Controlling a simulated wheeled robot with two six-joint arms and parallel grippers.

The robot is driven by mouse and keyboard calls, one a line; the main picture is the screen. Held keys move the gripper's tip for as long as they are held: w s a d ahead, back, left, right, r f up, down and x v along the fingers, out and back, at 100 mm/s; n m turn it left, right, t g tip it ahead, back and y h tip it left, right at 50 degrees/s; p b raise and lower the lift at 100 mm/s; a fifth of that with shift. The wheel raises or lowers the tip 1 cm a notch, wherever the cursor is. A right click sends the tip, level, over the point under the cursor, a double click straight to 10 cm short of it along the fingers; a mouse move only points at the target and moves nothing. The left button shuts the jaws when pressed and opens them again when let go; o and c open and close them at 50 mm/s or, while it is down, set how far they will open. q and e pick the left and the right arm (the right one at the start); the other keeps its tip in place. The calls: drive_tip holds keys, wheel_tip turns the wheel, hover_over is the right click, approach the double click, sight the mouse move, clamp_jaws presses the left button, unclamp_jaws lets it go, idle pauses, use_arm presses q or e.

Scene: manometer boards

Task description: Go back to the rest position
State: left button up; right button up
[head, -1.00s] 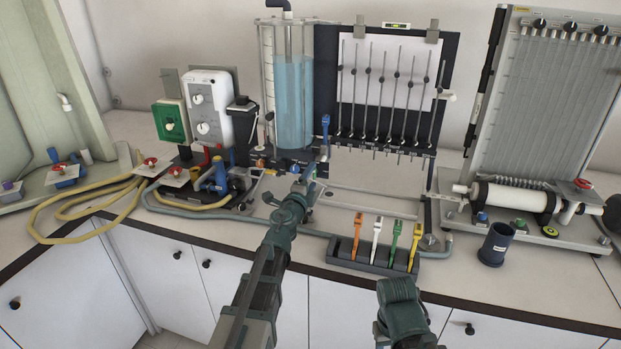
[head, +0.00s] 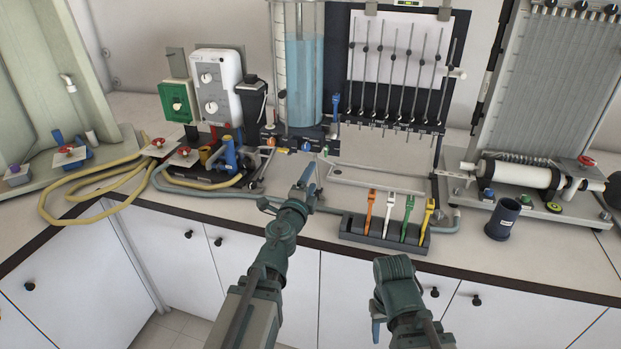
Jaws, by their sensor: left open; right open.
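My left gripper (head: 306,184) is open and appears empty, above the front part of the bench and left of the tool rack. My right gripper (head: 376,326) is open, low in front of the bench cupboards, with its jaws partly hidden by its own wrist. The dark rack (head: 356,229) on the bench holds an orange tool (head: 370,211), a white tool (head: 389,214), a green tool (head: 407,217) and a yellow tool (head: 427,219), all upright. Neither gripper touches them.
A water column (head: 303,80) and manometer board (head: 392,70) stand at the back. A dark cup (head: 502,219) is right of the rack. A yellow hose (head: 60,213) loops over the left bench edge. White cupboards (head: 170,245) are below.

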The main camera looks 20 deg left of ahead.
use_arm(q)
drive_tip(key=s+f+n+g+y+p, duration=0.1)
drive_tip(key=s+f+n+g+y, duration=0.6)
drive_tip(key=f+n, duration=0.5)
drive_tip(key=s+d+f+g+h, duration=0.1)
drive_tip(key=s+d+f+g, duration=0.1)
drive_tip(key=s, duration=0.4)
drive_tip(key=s+d+f+n+g+h, duration=0.1)
drive_tip(key=s+d+f+g+h, duration=0.1)
drive_tip(key=s+d+g, duration=0.3)
drive_tip(key=s+d+f+n+g+h+p, duration=0.1)
drive_tip(key=s+d+f+g+h, duration=0.1)
drive_tip(key=s+d, duration=0.4)
drive_tip(key=shift+s+f+g, duration=0.8)
drive_tip(key=shift+f+g, duration=0.05)
drive_tip(key=shift+g, duration=0.35)
